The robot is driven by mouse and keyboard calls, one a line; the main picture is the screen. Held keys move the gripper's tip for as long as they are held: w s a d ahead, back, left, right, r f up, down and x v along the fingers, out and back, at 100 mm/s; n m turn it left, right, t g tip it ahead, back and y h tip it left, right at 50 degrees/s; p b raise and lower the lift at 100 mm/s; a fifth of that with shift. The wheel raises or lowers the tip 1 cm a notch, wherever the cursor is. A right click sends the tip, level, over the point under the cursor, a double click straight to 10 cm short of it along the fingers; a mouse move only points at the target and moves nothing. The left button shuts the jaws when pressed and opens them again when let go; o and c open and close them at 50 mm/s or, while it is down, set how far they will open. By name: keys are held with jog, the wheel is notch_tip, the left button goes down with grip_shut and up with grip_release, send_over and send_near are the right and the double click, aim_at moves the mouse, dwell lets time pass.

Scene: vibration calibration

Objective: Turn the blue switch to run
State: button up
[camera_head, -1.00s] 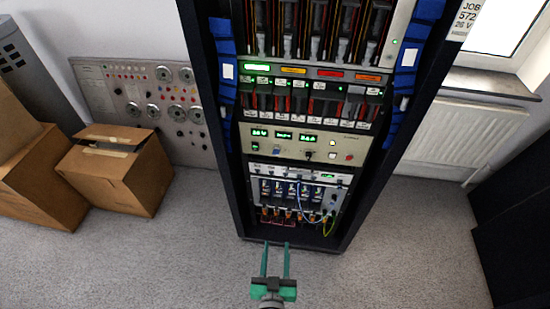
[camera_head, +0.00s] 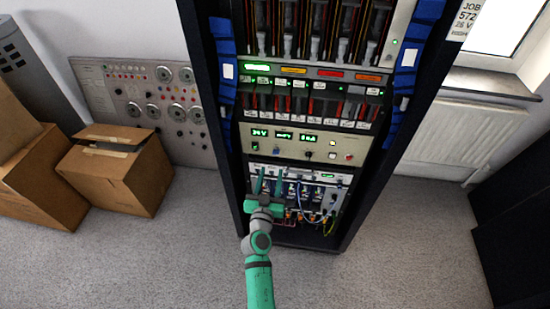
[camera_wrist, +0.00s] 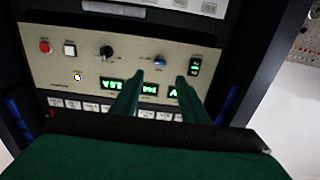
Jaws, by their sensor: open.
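The beige control panel (camera_head: 320,143) is in the middle of the rack. It also shows in the wrist view (camera_wrist: 80,63), turned upside down. A small blue-topped knob (camera_wrist: 160,62) sits on it between a black knob and a green-lit rocker switch. Its pointer setting and labels are too small to read. My green gripper (camera_head: 268,172) is at the rack front, just below the beige panel in the head view. In the wrist view its two fingers (camera_wrist: 160,78) are apart and empty, their tips near the blue knob. Contact cannot be told.
The panel also has a black knob (camera_wrist: 106,52), a red button (camera_wrist: 45,47) and lit green displays (camera_wrist: 142,86). Wired modules (camera_head: 300,190) sit low in the rack. Cardboard boxes (camera_head: 115,180) stand at left. The floor before the rack is clear.

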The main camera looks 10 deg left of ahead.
aim_at(276, 154)
jog(key=w, duration=0.9)
grip_shut()
